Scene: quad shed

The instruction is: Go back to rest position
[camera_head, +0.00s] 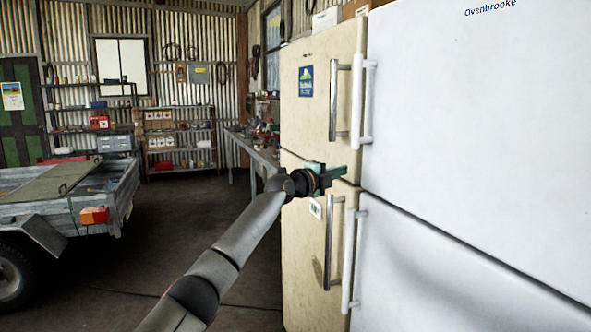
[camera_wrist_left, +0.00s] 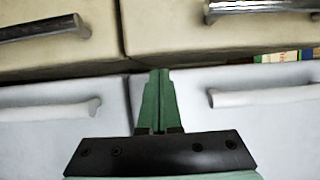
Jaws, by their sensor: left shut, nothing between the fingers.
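My left gripper (camera_head: 338,172) reaches in front of the fridges in the head view. Its green fingers are shut together with nothing between them, and they point to the right. In the left wrist view the closed fingers (camera_wrist_left: 155,100) show in front of the white fridge (camera_wrist_left: 260,115), near the line between its upper and lower doors. I cannot tell whether they touch it. My right gripper is not in view.
The white fridge (camera_head: 480,130) fills the right side, beside a cream fridge (camera_head: 312,110); their doors look closed. Handles (camera_head: 363,100) stick out near the gripper. A trailer (camera_head: 60,200) stands left. A workbench (camera_head: 255,150) and shelves (camera_head: 180,140) are behind. Dark floor (camera_head: 200,220) is clear between.

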